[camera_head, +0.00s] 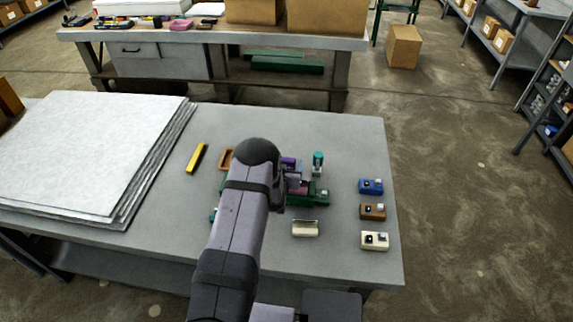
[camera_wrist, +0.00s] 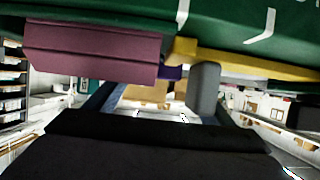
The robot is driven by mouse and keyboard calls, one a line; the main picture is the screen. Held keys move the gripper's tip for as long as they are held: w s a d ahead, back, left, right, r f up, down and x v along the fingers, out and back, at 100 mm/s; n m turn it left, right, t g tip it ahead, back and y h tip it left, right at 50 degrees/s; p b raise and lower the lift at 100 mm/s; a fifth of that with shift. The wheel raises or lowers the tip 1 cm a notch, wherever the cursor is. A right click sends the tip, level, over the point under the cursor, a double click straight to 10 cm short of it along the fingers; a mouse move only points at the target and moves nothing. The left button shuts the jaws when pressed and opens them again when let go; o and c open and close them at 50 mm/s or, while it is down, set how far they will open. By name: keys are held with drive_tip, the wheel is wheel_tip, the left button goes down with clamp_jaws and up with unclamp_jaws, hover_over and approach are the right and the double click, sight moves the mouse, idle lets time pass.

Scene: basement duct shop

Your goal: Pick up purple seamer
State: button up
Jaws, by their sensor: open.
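A purple piece (camera_head: 288,162), likely the purple seamer, shows on the workbench just right of my arm's dark joint, partly hidden. A mauve piece (camera_head: 301,187) lies just in front of it, over a green tool (camera_head: 317,197). In the wrist view, a mauve block (camera_wrist: 92,50) fills the upper left, and a small purple bit (camera_wrist: 171,72) shows at its right end. One grey finger of my gripper (camera_wrist: 203,88) stands right of that bit. My gripper is open, with nothing visibly held; its other finger cannot be made out.
The workbench (camera_head: 340,265) also carries a yellow bar (camera_head: 196,158), a teal cylinder (camera_head: 318,160), a cream tray (camera_head: 305,228) and blue (camera_head: 371,186), brown (camera_head: 373,211) and cream (camera_head: 374,240) blocks at right. Stacked sheets (camera_head: 75,150) cover the left. Green and yellow surfaces top the wrist view.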

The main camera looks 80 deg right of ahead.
drive_tip(key=c, duration=1.3)
drive_tip(key=shift+d+r, duration=0.1)
drive_tip(key=shift+r, duration=0.05)
drive_tip(key=shift+r+b, duration=1.85)
drive_tip(key=shift+r, duration=3.05)
